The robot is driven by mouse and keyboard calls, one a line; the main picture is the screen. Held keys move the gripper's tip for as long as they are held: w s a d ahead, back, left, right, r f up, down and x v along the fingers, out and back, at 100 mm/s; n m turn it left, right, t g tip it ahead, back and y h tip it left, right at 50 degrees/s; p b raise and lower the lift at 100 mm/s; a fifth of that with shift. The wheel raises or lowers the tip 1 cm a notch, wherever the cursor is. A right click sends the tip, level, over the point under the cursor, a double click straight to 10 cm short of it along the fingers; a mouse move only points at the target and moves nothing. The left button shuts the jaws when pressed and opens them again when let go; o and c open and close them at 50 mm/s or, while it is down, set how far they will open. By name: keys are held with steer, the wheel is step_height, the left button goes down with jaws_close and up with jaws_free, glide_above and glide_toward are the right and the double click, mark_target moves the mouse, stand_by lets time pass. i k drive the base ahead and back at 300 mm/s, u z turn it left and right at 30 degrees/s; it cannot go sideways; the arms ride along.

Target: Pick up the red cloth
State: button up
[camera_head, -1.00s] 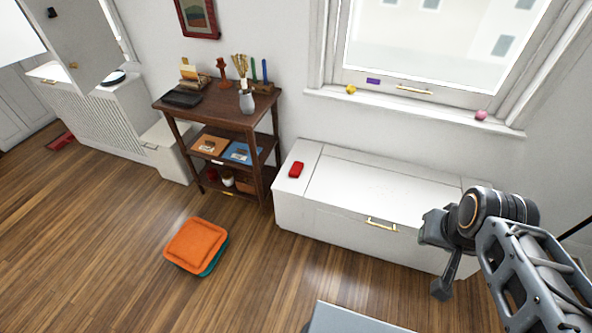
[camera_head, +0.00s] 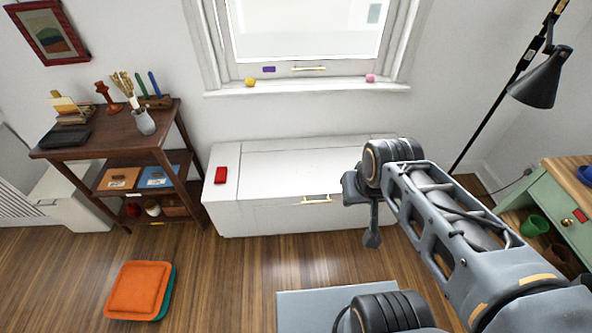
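A small red folded piece, which looks like the red cloth (camera_head: 220,175), lies flat on the left end of the white bench chest (camera_head: 290,165) under the window. My gripper (camera_head: 371,238) hangs at the end of my arm, in front of the right part of the bench and well to the right of the cloth. It is apart from the cloth. It is seen small and from the side, so its opening does not show. I see nothing held in it.
A dark wooden shelf table (camera_head: 105,140) with brushes and books stands left of the bench. Orange and teal cushions (camera_head: 138,289) lie on the floor. A black lamp (camera_head: 540,80) and green cabinet (camera_head: 573,232) are at the right. The floor before the bench is partly clear.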

mark_target(221, 176)
steer(key=k, duration=0.6)
steer(key=u, duration=0.75)
steer(key=i, duration=0.55)
steer(key=u, duration=0.95)
steer(key=i, duration=1.6)
steer(key=z, duration=0.9)
steer(key=i, duration=0.45)
steer(key=z, duration=0.4)
